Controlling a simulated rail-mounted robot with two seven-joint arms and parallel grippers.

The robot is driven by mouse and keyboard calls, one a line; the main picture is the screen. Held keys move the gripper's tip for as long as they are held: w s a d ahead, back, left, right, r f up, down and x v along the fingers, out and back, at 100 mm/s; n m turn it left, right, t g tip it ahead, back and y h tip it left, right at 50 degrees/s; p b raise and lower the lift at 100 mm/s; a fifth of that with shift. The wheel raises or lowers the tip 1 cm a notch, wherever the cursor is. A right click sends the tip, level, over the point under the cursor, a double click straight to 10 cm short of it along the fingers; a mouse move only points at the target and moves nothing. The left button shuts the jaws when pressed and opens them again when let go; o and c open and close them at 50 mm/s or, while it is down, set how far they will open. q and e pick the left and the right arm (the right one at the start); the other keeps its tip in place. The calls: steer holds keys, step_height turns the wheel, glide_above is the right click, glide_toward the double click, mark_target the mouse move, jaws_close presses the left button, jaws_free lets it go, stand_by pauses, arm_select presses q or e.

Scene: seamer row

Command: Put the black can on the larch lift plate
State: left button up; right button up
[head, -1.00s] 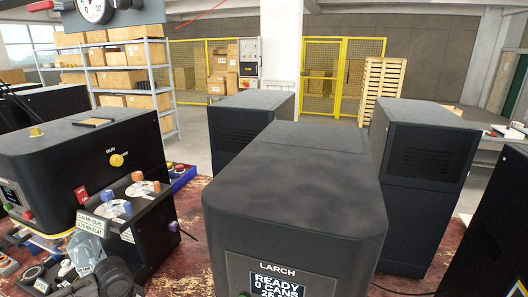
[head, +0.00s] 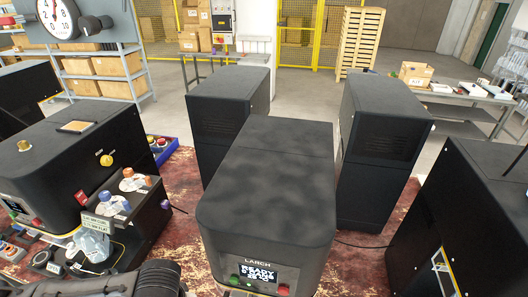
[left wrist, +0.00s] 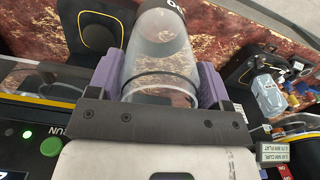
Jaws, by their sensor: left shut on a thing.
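The black machine marked LARCH (head: 268,190) stands in the middle of the head view. Its front panel (head: 262,274) has a lit READY display between green and red buttons. Its lift plate is not visible; the lower front is cut off by the frame. In the left wrist view my left gripper (left wrist: 160,72) has its purple fingers shut on either side of a see-through can (left wrist: 160,48) with a black band and a dark far end with white lettering. I cannot tell whether this is the black can. My right gripper is not in view.
Another black machine (head: 75,160) stands at left, with a dark stand of bottles (head: 140,205) beside it. Two tall black cabinets (head: 228,120) (head: 375,150) stand behind LARCH, and a black machine (head: 490,215) is at right. Red worn surface shows between them.

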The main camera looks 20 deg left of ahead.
arm_select(q)
steer(key=w+d+r+m+p, duration=0.1)
steer(key=w+d+r+p, duration=0.1)
steer(key=r+p, duration=0.6)
steer(key=w+d+r+p, duration=0.2)
steer(key=r+p, duration=0.6)
steer(key=r, duration=1)
steer(key=shift+d+m, duration=0.4)
steer(key=shift+d, duration=0.1)
